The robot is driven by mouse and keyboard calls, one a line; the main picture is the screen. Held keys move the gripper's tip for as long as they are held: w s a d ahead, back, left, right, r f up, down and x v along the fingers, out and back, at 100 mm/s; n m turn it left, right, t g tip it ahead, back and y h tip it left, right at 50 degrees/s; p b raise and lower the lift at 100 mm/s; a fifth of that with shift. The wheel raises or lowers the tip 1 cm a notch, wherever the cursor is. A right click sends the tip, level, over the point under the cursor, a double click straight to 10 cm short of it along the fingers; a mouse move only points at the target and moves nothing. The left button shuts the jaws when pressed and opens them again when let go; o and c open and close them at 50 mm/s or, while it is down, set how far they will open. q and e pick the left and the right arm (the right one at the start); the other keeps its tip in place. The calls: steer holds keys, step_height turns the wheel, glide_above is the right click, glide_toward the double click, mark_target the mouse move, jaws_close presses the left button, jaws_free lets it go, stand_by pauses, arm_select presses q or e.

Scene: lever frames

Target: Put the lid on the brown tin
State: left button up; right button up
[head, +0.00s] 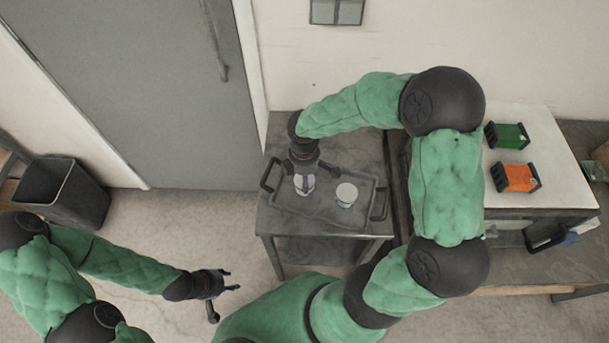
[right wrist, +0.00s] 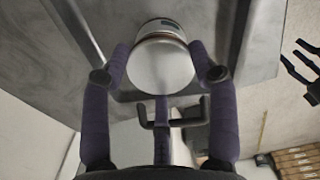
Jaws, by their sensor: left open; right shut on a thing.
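My right gripper (head: 304,176) is over the left part of the tray, pointing down. A brownish rim and a labelled tin wall (right wrist: 165,26) show just beyond the lid's far edge; I cannot tell whether the lid is seated. In the head view this thing (head: 305,188) is partly hidden by the gripper. A second pale-topped tin (head: 346,194) stands upright to its right, apart from it. My left gripper (head: 222,290) is open and empty, low at the left.
The dark tray (head: 325,213) with raised handles lies on a small grey table (head: 273,220). A white-topped bench (head: 528,177) at the right bears a green box (head: 507,136) and an orange box (head: 517,178). A black bin (head: 65,195) stands at the left.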

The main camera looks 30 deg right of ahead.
steer(key=shift+f, duration=0.4)
stand_by(1.0)
steer(key=o, duration=1)
steer(key=shift+r, duration=0.1)
steer(key=shift+r+p, duration=3)
steer(key=shift+r, duration=0.45)
steer(key=shift+f, duration=0.1)
